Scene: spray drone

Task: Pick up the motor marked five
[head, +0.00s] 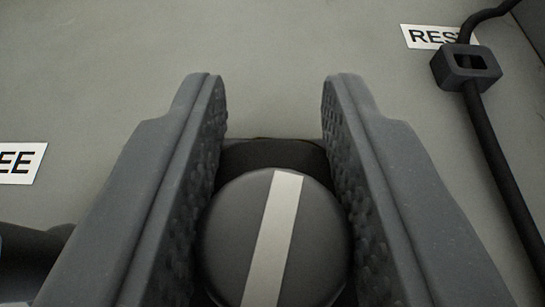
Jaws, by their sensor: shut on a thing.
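My gripper (273,95) reaches in from the bottom of the head view, with a textured grey finger on each side. It is shut on a dark round motor (230,232), which sits between the fingers at the bottom middle. The motor's top is a smooth disc with a pale stripe running across it. A darker block-like part shows just behind the disc. No number is visible on the motor, so I cannot tell if it is marked five. Its underside is hidden.
A label reading "RES", partly covered, (420,35) is at the upper right. A black cable (503,170) with a square clip (466,68) runs down the right side. A cut-off label ending "EE" (22,163) and a dark rounded part (30,262) are at the left. The grey surface ahead is clear.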

